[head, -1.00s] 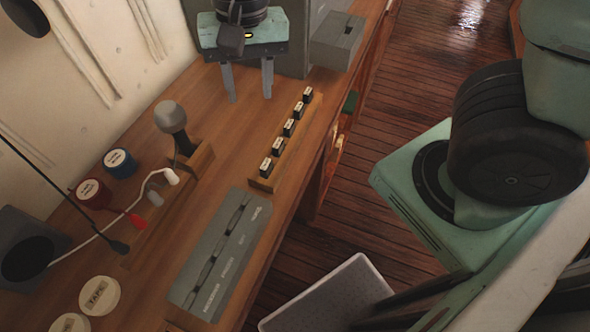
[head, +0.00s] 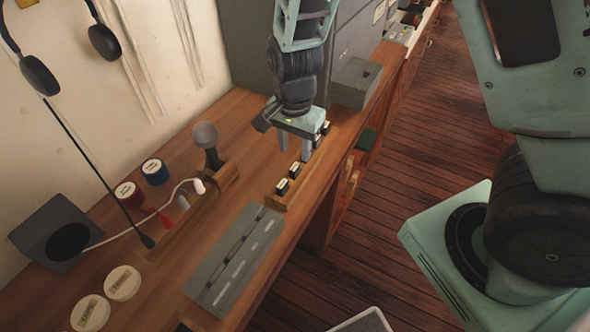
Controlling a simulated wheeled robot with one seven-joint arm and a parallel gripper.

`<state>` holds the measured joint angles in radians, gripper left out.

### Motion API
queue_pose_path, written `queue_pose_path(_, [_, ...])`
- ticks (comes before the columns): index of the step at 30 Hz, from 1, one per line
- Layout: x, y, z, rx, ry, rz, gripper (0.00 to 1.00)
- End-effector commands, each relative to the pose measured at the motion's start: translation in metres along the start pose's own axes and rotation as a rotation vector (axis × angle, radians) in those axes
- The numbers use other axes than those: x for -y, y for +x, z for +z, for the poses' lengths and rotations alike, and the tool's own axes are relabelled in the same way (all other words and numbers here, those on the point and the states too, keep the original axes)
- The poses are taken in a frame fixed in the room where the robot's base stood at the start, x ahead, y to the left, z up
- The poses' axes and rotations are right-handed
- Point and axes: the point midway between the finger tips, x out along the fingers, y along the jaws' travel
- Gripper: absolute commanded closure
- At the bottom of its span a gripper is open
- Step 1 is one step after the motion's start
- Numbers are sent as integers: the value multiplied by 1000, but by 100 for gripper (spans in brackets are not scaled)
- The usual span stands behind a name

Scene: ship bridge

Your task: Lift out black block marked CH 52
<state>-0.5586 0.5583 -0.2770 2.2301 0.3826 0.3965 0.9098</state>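A row of small black blocks (head: 282,187) with white labels stands in a narrow wooden rack (head: 276,202) along the right edge of the wooden desk. The labels are too small to read, so I cannot tell which block is CH 52. My gripper (head: 308,157) points down over the middle of the row, its fingers at block height. It hides part of the row; two blocks show in front of it and parts of others behind. I cannot tell whether the fingers are apart or closed on a block.
A grey panel with slots (head: 236,258) lies in front of the rack. A lever with a grey knob (head: 205,136) stands left of it. A grey box (head: 357,82) sits behind. Red and blue reels (head: 155,171) and tape rolls (head: 122,283) are at left.

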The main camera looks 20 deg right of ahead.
Motion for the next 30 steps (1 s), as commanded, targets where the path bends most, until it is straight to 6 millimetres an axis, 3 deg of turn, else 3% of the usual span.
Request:
queue_pose_path(8, [0,18,-2,1,2,3,60])
queue_pose_path(18, [1,58,-5,2,0,2,60])
queue_pose_path(27, [2,63,-4,1,-1,-1,60])
queue_pose_path(30, [2,63,-4,1,-1,-1,85])
